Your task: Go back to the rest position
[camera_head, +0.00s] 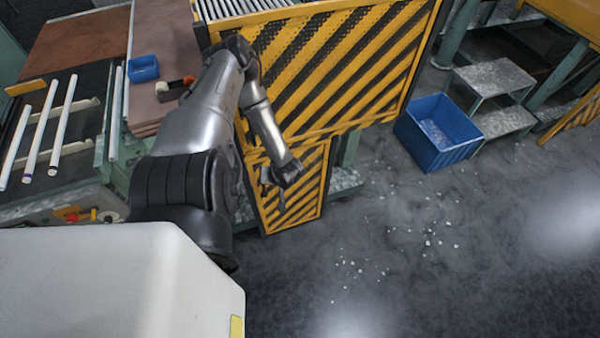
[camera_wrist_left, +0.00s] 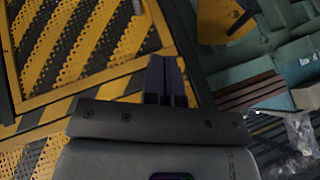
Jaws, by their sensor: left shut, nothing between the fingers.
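My left arm reaches across the head view, and its gripper (camera_head: 276,192) hangs in front of the yellow and black striped panel (camera_head: 305,190), above the floor. In the left wrist view its dark fingers (camera_wrist_left: 165,78) are together with nothing between them. My right gripper is in neither view. Several long white glass tubes (camera_head: 40,130) lie on the workbench at the left of the head view, well away from the left gripper.
A large striped guard (camera_head: 340,65) stands behind my left arm. A blue bin (camera_head: 436,132) is on the floor beside metal steps (camera_head: 494,76). A small blue box (camera_head: 143,68) sits on the bench. White fragments litter the otherwise open floor (camera_head: 430,260).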

